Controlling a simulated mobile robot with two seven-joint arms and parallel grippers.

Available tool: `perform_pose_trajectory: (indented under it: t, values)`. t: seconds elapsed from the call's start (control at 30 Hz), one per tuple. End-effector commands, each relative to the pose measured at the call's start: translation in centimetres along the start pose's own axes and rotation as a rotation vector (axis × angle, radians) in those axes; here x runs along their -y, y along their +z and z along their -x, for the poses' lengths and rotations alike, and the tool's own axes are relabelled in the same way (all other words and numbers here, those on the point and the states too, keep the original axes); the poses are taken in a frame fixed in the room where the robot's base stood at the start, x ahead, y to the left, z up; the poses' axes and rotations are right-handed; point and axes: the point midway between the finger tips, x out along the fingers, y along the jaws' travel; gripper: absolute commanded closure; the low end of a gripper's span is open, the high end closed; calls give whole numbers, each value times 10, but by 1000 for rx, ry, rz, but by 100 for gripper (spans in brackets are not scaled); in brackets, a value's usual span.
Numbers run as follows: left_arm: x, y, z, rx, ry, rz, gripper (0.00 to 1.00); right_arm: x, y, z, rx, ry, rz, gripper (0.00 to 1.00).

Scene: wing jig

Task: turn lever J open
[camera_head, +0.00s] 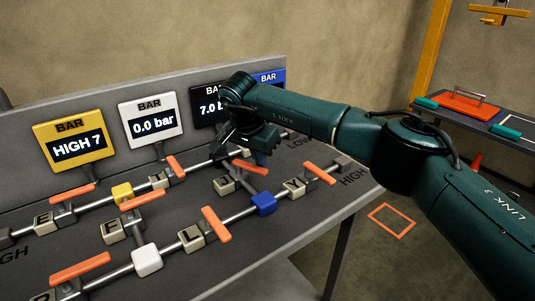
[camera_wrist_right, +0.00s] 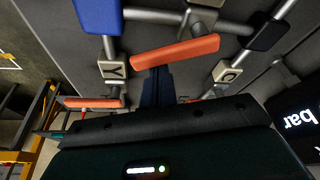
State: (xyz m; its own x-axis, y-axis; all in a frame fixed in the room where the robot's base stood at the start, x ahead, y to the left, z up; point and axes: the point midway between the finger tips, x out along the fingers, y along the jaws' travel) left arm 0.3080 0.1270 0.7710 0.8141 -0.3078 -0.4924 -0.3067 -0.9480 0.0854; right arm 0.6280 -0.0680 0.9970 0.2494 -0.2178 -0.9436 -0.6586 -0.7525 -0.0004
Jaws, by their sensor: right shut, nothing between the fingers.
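My right gripper (camera_head: 262,158) points down at the right part of the panel, fingers together and empty. My left gripper is out of view.
Several other orange levers, such as one by block L (camera_head: 216,225), stand along the pipes. A blue block (camera_head: 263,204) and a white block (camera_head: 147,259) sit on the front pipe. Gauges, including a white one (camera_head: 150,120), stand behind. A side table (camera_head: 425,112) is at right.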

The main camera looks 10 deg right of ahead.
Motion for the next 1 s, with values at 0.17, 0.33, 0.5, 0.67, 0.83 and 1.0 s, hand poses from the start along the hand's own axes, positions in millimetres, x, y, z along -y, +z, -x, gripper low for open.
perform_pose_trajectory:
  t: [0.17, 0.33, 0.5, 0.67, 0.83, 1.0]
  values:
    - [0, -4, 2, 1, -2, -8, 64, 0, 3, 3, 0, 51, -144, 100]
    - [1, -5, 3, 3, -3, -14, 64, 0, 6, 3, 0, 53, -149, 100]
    - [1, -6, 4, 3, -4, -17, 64, 0, 10, 4, 0, 53, -148, 100]
    - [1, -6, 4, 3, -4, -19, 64, 0, 12, 5, 1, 52, -148, 100]
    - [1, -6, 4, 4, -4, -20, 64, 0, 13, 5, 1, 51, -147, 100]
    - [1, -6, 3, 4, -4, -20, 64, 0, 14, 5, 1, 51, -146, 100]
